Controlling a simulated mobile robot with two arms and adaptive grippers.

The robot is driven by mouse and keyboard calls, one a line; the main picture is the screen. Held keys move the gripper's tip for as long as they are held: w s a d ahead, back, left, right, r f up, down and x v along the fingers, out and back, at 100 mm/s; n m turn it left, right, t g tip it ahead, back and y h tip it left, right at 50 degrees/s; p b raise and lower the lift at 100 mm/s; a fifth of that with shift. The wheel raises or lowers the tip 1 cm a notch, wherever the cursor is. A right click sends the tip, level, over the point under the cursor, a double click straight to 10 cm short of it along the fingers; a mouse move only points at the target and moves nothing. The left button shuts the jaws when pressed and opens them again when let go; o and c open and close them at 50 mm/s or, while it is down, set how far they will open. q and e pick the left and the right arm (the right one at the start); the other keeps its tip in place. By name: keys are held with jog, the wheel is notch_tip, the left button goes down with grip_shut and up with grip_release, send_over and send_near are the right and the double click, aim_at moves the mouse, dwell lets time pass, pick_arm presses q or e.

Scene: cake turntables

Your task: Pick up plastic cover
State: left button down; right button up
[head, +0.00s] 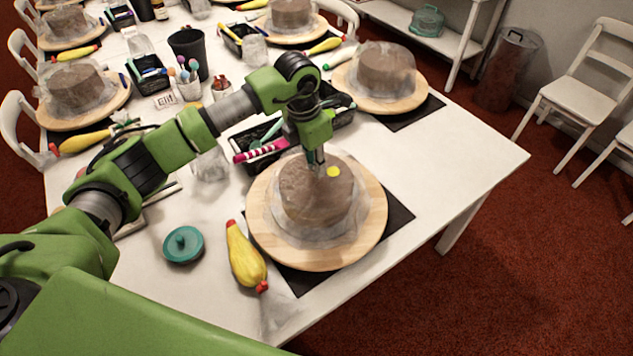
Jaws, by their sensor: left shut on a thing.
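A brown cake (311,204) stands on a round wooden turntable (263,232) near the table's front right. My right gripper is not in view.
A yellow piping bag (245,258) and a teal lid (183,245) lie left of the turntable. A black tray of tools (262,150) stands behind. Another covered cake (385,72) is at the back right. The table's right side is clear.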

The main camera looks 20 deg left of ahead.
pick_arm(q)
notch_tip(320, 180, up, 8)
jog(key=b, duration=0.2)
jog(key=shift+r+b, duration=0.15)
jog(key=shift+b, duration=0.15)
notch_tip(320, 180, up, 14)
jog(key=p, duration=0.7)
dwell(0.4)
